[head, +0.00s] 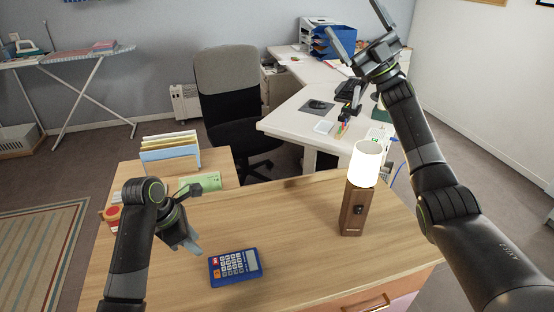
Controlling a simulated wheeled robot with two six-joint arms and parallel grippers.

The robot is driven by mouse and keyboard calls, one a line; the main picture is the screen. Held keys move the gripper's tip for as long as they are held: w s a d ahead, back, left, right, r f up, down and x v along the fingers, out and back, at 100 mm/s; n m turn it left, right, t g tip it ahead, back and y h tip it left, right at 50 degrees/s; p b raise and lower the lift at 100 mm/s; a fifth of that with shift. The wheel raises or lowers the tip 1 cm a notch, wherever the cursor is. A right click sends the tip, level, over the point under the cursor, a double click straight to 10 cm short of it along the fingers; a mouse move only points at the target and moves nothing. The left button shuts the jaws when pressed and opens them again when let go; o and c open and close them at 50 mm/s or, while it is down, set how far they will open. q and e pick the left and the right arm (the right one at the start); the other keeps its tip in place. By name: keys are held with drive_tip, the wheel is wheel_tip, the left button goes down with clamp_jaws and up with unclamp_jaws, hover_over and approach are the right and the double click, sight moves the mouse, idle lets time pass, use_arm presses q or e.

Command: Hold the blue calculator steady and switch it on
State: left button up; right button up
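The blue calculator (235,267) lies flat on the wooden desk, near its front edge, with its keys and grey display facing up. My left gripper (194,246) is above the desk, to the upper left of the calculator and apart from it. Its grey fingertips point down and overlap in this view, so I cannot tell how far apart they are. My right gripper (361,30) is raised high at the top right, far from the calculator. Its two fingers are spread open and nothing is between them. The calculator's individual key labels are too small to read.
A lit lamp with a wooden base (356,208) stands on the desk right of the calculator. A file rack (169,155) and a green item (188,182) are at the back left. The desk between calculator and lamp is clear. A white desk (290,115) stands behind.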

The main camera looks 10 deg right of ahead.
drive_tip(key=w+a+f+n+g+h, duration=0.2)
drive_tip(key=a+f+n, duration=0.3)
drive_tip(key=a, duration=0.3)
drive_tip(key=w+a+f+n+g+h, duration=0.1)
drive_tip(key=w+a+f+n+h, duration=0.15)
drive_tip(key=a+f+n, duration=0.4)
drive_tip(key=a+f+n+g+h, duration=0.2)
drive_tip(key=a+f+n+g, duration=0.3)
drive_tip(key=a+f, duration=0.5)
drive_tip(key=n+g+h, duration=0.4)
drive_tip(key=n+g, duration=0.5)
drive_tip(key=n, duration=0.7)
approach(253, 260)
drive_tip(key=shift+x, duration=1.2)
drive_tip(key=shift+a+n, duration=0.25)
drive_tip(key=shift+x, duration=3.55)
drive_tip(key=shift+f, duration=0.1)
